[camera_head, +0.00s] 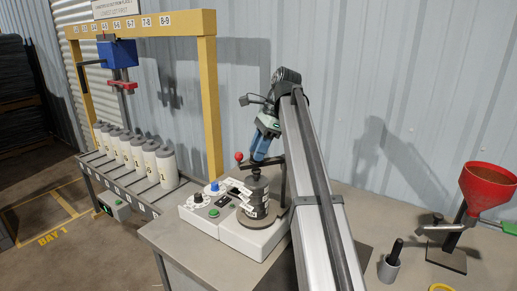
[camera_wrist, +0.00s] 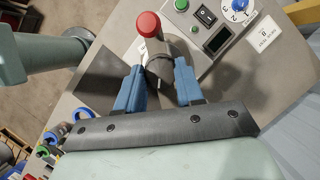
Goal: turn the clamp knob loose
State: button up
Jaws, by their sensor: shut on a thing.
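The clamp device stands on a white base (camera_head: 255,236) on the table, with a dark grey stacked body (camera_head: 257,196) and a red ball (camera_head: 239,157) at its upper left. My gripper (camera_head: 258,160) points down at the top of this device, its blue fingers partly hiding what lies there. In the wrist view, my gripper (camera_wrist: 158,75) has its two blue fingers on either side of a dark grey part, which I take to be the clamp knob (camera_wrist: 158,65). The red ball also shows just beyond it in the wrist view (camera_wrist: 149,24). The knob's underside is hidden.
A control box (camera_head: 207,214) with knobs and a green button adjoins the device on the left. White labelled bottles (camera_head: 166,166) stand in a row under a yellow frame (camera_head: 212,95). A red funnel (camera_head: 487,185) and a grey cup (camera_head: 388,268) stand at right.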

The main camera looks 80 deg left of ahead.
jog(key=o, duration=1.1)
jog(key=shift+c, duration=0.2)
